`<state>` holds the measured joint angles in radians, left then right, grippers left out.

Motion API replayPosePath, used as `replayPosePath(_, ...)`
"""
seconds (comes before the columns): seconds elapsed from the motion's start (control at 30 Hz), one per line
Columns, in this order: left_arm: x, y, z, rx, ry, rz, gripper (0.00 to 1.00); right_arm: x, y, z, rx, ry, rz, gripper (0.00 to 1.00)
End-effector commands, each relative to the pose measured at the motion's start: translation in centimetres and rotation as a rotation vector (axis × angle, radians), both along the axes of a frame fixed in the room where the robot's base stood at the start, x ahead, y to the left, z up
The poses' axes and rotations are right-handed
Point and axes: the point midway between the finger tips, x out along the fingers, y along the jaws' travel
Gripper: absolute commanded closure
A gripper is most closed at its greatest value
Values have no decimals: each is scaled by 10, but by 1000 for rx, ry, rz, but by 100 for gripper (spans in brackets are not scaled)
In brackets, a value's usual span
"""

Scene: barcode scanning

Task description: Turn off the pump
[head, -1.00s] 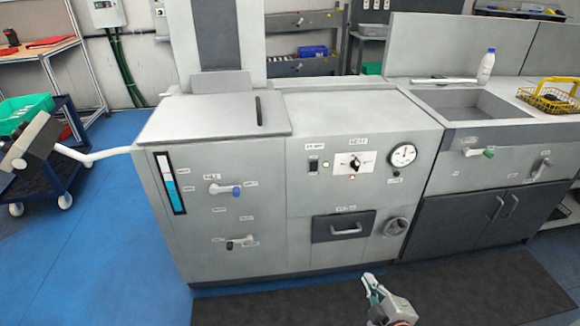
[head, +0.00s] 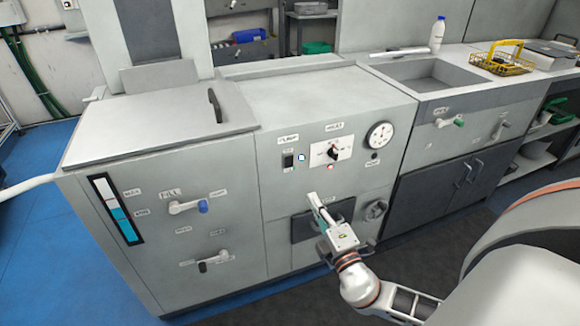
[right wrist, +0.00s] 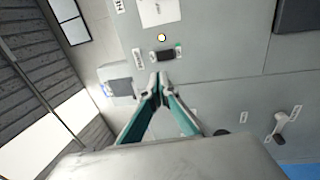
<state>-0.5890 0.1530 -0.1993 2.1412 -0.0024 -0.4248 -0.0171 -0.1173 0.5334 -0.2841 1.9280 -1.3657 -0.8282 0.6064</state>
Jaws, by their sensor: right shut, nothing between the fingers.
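The pump switch (head: 288,161) is a small dark rocker under a label on the grey machine's front. A small indicator light (head: 301,157) sits right of it and looks pale in the head view. My right gripper (head: 318,202) is shut and empty, in front of the panel, below and right of the switch in the head view. In the right wrist view its fingertips (right wrist: 160,82) meet, apparently short of the switch. My left gripper is out of view.
A rotary knob (head: 333,153) and a gauge (head: 380,135) are right of the switch. A blue-tipped fill lever (head: 188,206) is left. A dark drawer (head: 303,228) lies behind my right gripper. A sink (head: 428,80) stands to the right.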

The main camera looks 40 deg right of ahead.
Motion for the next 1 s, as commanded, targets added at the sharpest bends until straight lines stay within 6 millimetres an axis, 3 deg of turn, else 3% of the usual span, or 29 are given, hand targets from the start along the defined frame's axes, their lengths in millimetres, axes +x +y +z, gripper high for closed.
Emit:
replayPosePath(0.27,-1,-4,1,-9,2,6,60,12,-3,3,-1,-3,0,100)
replayPosePath(0.8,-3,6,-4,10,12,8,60,106,-26,17,0,-1,0,100)
replayPosePath(1.0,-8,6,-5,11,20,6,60,127,-31,18,-1,1,0,100)
